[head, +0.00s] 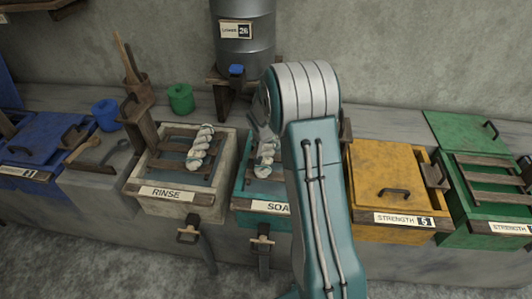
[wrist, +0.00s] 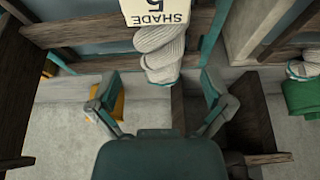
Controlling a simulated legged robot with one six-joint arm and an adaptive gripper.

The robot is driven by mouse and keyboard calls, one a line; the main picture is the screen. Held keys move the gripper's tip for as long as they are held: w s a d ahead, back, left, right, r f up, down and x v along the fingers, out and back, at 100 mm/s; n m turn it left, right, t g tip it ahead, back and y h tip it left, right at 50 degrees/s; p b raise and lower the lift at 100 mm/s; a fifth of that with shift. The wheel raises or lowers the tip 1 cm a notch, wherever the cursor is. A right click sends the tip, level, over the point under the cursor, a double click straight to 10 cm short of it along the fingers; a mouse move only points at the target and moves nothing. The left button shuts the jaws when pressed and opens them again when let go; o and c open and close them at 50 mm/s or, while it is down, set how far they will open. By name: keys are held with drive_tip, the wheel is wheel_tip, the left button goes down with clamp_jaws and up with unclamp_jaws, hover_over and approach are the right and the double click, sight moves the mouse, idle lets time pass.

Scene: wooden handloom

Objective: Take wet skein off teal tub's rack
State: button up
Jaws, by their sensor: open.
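The teal tub (head: 242,187), its label partly hidden by my arm, stands left of centre in the head view. A pale twisted skein (head: 267,153) lies across its rack; my arm hides the rack's right side. In the wrist view the skein (wrist: 161,50) hangs at top centre, with a cream tag reading SHADE 5 (wrist: 157,12) over it. My gripper (wrist: 159,84) is open, one finger on each side of the skein's near end. Nothing is gripped, and I cannot tell the depth between them. In the head view the fingers are hidden.
The cream RINSE tub (head: 177,208) beside it holds another pale skein (head: 201,146). A lidded yellow tub (head: 385,175) and a green tub (head: 490,205) stand to the right. A metal drum (head: 243,55) stands behind. Wooden posts (wrist: 252,125) flank my gripper in the wrist view.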

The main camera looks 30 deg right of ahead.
sight(266, 149)
drive_tip(key=x, duration=0.6)
drive_tip(key=c, duration=1)
